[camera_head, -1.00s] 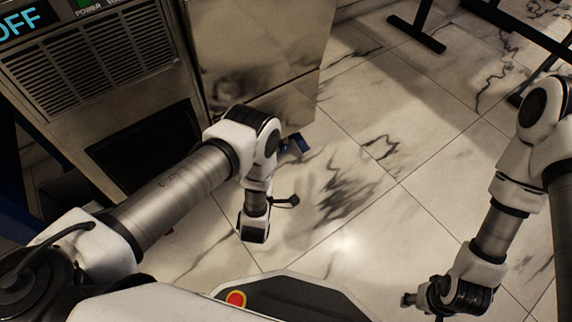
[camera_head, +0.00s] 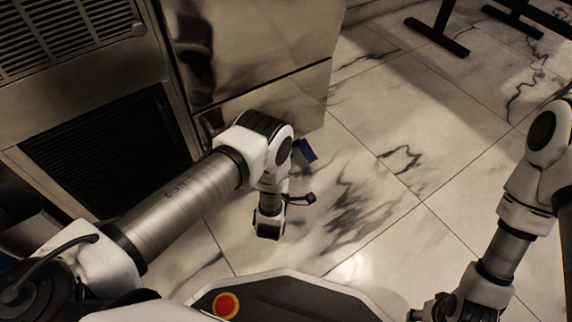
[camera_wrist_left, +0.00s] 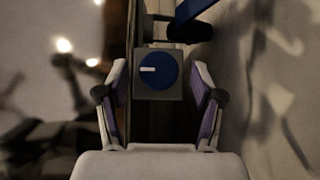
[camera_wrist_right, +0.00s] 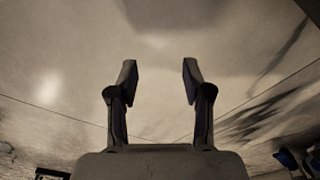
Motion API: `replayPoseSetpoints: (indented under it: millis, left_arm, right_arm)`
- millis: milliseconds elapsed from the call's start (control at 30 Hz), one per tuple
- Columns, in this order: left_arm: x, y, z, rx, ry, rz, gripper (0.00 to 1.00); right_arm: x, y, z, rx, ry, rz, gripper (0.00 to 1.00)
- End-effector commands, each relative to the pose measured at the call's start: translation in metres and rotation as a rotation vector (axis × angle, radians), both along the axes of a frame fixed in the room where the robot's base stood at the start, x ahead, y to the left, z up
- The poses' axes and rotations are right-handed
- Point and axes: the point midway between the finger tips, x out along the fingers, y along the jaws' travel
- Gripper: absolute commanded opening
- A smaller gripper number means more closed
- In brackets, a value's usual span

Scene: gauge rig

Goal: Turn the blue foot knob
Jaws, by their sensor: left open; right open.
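The blue foot knob (camera_wrist_left: 157,72) is round, with a white pointer mark lying level toward the left, on a grey square block. It faces the left wrist camera. My left gripper (camera_wrist_left: 160,88) is open, one finger at each side of the block in that view, not closed on it; how far the fingertips are from the knob I cannot tell. In the head view my left arm hangs low in front of the metal cabinet (camera_head: 265,50), and the knob and left fingers cannot be made out. My right gripper (camera_wrist_right: 158,82) is open and empty above the marble floor.
A blue piece (camera_head: 305,150) juts out by the cabinet's lower right corner. A blue bar with a black rounded part (camera_wrist_left: 190,30) is just above the knob in the left wrist view. Dark table legs (camera_head: 436,36) stand at the back right. The marble floor (camera_head: 400,230) between is clear.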

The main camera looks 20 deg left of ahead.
Motion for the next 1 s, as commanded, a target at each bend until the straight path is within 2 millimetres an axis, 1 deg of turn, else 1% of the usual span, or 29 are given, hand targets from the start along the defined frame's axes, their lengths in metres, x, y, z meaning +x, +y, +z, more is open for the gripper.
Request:
replayPoseSetpoints:
  millis: [100,167,200,267,300,467,667,867,1000]
  left_arm:
    - [0.0,0.0,0.001,0.0,0.0,0.0,0.67]
    - [0.0,0.0,0.001,0.0,0.0,0.0,0.46]
    - [0.0,0.0,0.001,0.0,0.0,0.0,0.32]
    - [0.0,0.0,0.001,0.0,0.0,0.0,0.1]
    - [0.0,0.0,0.001,0.0,0.0,0.0,0.09]
    - [0.0,0.0,0.001,0.002,0.001,0.0,0.08]
    - [0.0,0.0,0.004,0.021,0.025,0.0,0.08]
    - [0.0,0.0,0.009,0.076,0.096,0.0,0.08]
    - [0.0,0.0,0.012,0.136,0.176,-0.001,0.08]
  right_arm:
    - [0.0,0.0,0.001,0.0,0.0,0.0,0.5]
    - [0.0,0.0,0.001,0.0,0.0,0.0,0.5]
    - [0.0,0.0,0.001,0.0,0.0,0.0,0.5]
    - [0.0,0.0,0.001,0.0,0.0,0.0,0.5]
    - [0.0,0.0,0.001,0.0,0.0,0.0,0.5]
    - [0.0,0.0,0.002,0.0,0.001,0.0,0.5]
    - [-0.002,0.0,0.01,0.001,0.006,-0.002,0.5]
    - [-0.008,0.0,0.031,0.004,0.022,-0.009,0.5]
    - [-0.014,0.001,0.051,0.007,0.038,-0.017,0.5]
